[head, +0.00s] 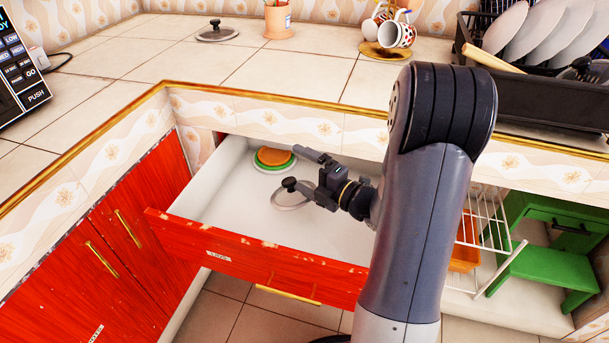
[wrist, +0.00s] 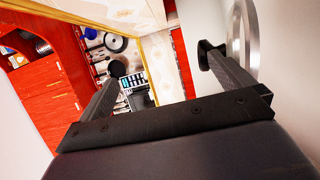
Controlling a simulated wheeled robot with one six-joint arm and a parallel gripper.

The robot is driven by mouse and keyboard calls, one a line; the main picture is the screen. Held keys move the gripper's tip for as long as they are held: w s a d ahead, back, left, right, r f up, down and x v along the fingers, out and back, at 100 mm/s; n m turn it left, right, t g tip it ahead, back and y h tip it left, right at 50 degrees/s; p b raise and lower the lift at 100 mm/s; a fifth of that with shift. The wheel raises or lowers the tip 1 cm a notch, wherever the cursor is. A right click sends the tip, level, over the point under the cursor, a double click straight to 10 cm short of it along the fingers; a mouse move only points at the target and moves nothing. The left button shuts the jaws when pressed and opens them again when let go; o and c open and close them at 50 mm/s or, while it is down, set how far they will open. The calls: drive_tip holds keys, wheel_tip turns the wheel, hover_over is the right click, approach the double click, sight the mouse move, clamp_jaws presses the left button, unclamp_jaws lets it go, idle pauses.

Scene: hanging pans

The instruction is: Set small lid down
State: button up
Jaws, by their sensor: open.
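A small lid with a pale metal rim (head: 292,206) and a black knob (head: 289,184) rests in the open red drawer (head: 255,264), near its middle. In the wrist view the lid's silver rim (wrist: 247,40) stands at the right edge, with its dark knob beside the tip of the right finger. I cannot tell whether they touch. My gripper (head: 305,172) is open, low over the drawer. In the wrist view the gap between its fingers (wrist: 160,72) is empty. Another lid (head: 217,31) with a dark knob lies on the tiled counter.
A green and orange round stack (head: 275,158) lies in the drawer's back corner. The drawer's white left side (head: 211,177) and red front enclose the space. Bare drawer floor lies left of the lid. A dish rack (head: 540,90) stands on the counter at right.

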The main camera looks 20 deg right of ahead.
drive_tip(key=shift+c, duration=0.3)
clamp_jaws()
idle(0.8)
drive_tip(key=shift+r, duration=0.1)
